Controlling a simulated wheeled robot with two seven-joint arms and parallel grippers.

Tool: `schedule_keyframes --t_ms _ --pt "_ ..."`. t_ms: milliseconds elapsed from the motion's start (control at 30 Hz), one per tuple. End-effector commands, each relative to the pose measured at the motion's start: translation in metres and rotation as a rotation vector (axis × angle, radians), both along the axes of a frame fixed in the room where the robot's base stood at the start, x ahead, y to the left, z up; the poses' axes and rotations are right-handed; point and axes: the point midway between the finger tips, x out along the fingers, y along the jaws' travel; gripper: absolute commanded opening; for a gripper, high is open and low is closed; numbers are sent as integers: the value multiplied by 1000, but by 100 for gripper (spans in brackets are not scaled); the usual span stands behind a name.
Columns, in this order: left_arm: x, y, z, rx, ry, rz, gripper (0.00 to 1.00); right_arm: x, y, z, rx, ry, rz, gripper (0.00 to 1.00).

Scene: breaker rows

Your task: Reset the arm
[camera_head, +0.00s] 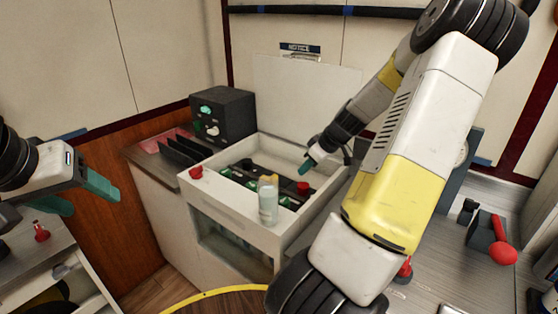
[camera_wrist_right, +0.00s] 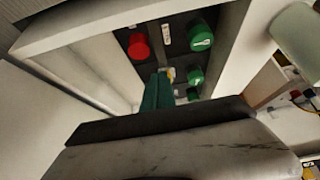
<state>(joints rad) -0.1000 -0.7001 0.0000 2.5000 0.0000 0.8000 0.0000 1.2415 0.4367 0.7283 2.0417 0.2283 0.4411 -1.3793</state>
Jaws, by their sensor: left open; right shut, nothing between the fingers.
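My right arm crosses the head view from the right, and its teal gripper (camera_head: 306,167) is shut and empty over the back right part of an open white breaker box (camera_head: 235,212). In the right wrist view the shut teal fingers (camera_wrist_right: 157,92) point at the dark breaker panel. A red knob (camera_wrist_right: 138,45) and several green knobs (camera_wrist_right: 200,38) show just beyond them; I cannot tell whether the fingers touch anything. The red knob (camera_head: 303,187) also shows in the head view. My left gripper (camera_head: 95,198) is open and empty at the far left, away from the box.
A black box with knobs (camera_head: 222,117) stands behind left. The raised white lid (camera_head: 305,100) is behind. A red-handled switch (camera_head: 497,240) sits on the right counter.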

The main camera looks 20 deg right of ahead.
Motion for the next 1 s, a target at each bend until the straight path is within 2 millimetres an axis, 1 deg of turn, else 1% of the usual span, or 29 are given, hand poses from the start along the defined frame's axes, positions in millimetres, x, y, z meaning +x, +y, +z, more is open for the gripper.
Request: schedule_keyframes --t_ms 467,567,667,767,800,867,900,967,1000 --pt "0 0 0 0 0 0 63 -1 0 0 0 0 1 0" --pt "0 0 0 0 0 0 63 -1 4 3 -5 5 4 0" --pt "0 0 0 0 0 0 63 -4 22 13 -21 35 10 0" --pt "0 0 0 0 0 0 63 -11 54 34 -52 83 2 0" --pt "0 0 0 0 0 0 63 -17 69 45 -67 102 -7 0" --pt "0 0 0 0 0 0 63 -27 90 63 -89 125 -31 0" --pt "0 0 0 0 0 0 63 -35 104 75 -101 136 -51 0" --pt "0 0 0 0 0 0 63 -48 122 93 -115 144 -84 0" --pt "0 0 0 0 0 0 63 -58 134 105 -120 145 -110 0"
